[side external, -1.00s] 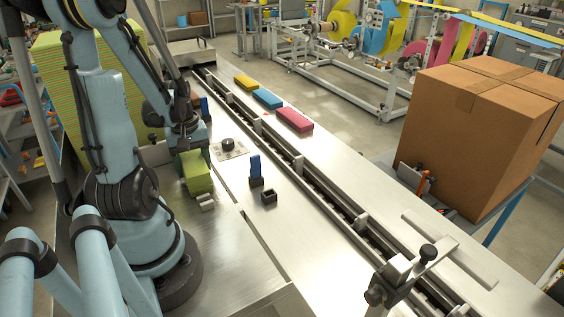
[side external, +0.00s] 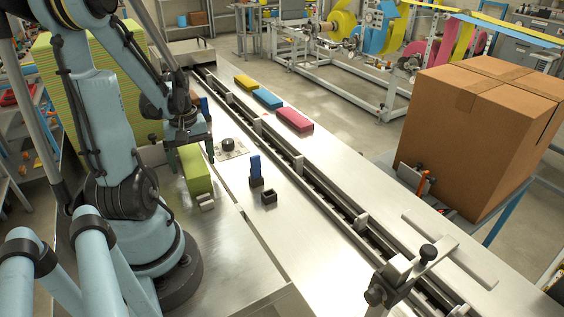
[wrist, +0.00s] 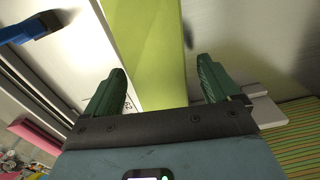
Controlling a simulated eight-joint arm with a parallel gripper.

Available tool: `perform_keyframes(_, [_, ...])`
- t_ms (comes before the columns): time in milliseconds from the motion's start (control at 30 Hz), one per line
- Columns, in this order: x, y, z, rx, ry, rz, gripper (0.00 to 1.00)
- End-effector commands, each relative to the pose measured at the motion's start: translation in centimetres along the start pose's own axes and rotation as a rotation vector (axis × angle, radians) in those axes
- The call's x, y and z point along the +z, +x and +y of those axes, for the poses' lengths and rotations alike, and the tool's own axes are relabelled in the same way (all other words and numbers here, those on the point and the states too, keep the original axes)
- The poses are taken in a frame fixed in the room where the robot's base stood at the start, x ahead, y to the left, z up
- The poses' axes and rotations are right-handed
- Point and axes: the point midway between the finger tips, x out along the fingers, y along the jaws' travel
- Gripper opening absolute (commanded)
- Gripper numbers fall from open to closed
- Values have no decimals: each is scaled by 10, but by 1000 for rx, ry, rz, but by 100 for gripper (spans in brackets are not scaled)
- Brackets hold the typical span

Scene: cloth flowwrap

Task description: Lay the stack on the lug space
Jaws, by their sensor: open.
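The stack is a yellow-green block (side external: 199,172) lying on the steel table, left of the conveyor. It also fills the upper middle of the wrist view (wrist: 145,45). My gripper (side external: 191,156) is at the stack's far end, with its fingers apart, one on each side. In the wrist view my open gripper (wrist: 160,78) has dark green fingertips, with visible gaps to the stack on both sides. The lug conveyor (side external: 325,190) is a long dark channel with upright grey lugs; the spaces between the visible lugs look empty.
Yellow, blue and pink packs (side external: 294,120) lie beyond the conveyor. Small grey blocks (side external: 206,202) sit at the stack's near end. A large striped stack stands behind my arm.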

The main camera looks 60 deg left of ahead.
Motion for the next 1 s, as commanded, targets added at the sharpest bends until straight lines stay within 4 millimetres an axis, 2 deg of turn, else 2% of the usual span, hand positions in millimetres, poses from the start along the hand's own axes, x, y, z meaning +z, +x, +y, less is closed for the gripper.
perform_keyframes(600, [-1,-79,3,0,0,0,89])
perform_keyframes(867, [-1,-98,4,0,1,0,89])
perform_keyframes(1000, [6,-100,16,12,72,24,89])
